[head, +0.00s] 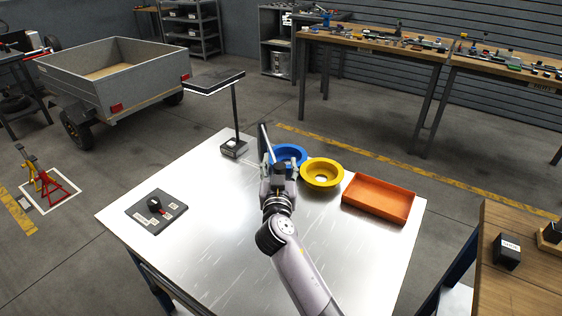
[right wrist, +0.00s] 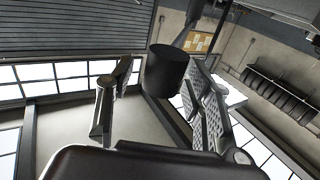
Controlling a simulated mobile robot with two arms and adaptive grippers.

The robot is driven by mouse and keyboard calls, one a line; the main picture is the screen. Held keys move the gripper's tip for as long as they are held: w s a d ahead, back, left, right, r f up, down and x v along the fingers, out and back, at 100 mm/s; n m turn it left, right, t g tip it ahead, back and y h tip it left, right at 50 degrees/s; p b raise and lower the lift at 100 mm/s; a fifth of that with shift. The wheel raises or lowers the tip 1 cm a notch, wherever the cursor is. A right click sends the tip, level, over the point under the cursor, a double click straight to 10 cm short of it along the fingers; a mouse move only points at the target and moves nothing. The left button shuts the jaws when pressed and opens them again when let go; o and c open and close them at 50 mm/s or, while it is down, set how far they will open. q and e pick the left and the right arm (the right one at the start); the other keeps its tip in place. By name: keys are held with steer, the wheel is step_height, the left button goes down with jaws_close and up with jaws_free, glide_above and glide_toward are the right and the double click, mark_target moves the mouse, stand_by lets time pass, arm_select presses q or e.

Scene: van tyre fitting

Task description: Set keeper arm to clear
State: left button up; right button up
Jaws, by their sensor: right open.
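A dark square plate (head: 157,212) lies on the left part of the metal table. It carries a black knob-like part (head: 154,204), a small red mark and pale labels too small to read. This looks like the keeper arm's fixture, but I cannot tell its setting. My right gripper (head: 269,146) is raised over the middle of the table, to the right of the plate and apart from it. Its fingers also show in the right wrist view (right wrist: 160,100), spread open. A dark cylinder (right wrist: 166,70) shows between them there; I cannot tell what it is. My left gripper is not in view.
A lamp-like stand (head: 234,148) stands at the table's back edge. A blue bowl (head: 291,153), partly hidden by my gripper, a yellow bowl (head: 321,173) and an orange tray (head: 379,199) are on the right. The metal table (head: 215,250) is bare around the plate.

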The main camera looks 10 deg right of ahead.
jaws_close()
stand_by(0.6)
